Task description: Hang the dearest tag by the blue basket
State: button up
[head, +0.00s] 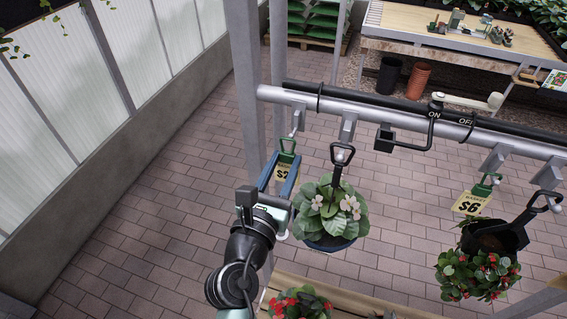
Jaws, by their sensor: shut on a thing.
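My gripper (279,174) is shut on a yellow price tag (284,172) with a green top and ring. Its figure looks like $2 but is partly covered by the fingers. The ring is just below a hook (297,121) on the rail; I cannot tell whether it hangs on it. The blue basket (330,246), with pale flowers, hangs from the rail just right of my gripper. Another yellow tag (471,204), reading $6, hangs further right beside a black basket (494,239) with red flowers.
The grey rail (400,124) crosses the view, with a black pipe and a valve lever (470,101) marked ON and OFF. An empty-looking black bracket (385,138) juts from it. Red flowers (298,303) stand below on a wooden surface. Open brick floor lies left.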

aim_at(286, 159)
jog(key=shift+w+d+r, duration=0.1)
jog(key=shift+w, duration=0.25)
jog(key=shift+x, duration=1.1)
jog(key=shift+p, duration=0.3)
jog(key=shift+w+d, duration=0.1)
jog(key=shift+w, duration=0.35)
jog(key=shift+f, duration=0.2)
jog(key=shift+w+d+f, duration=0.1)
jog(key=shift+f, duration=0.25)
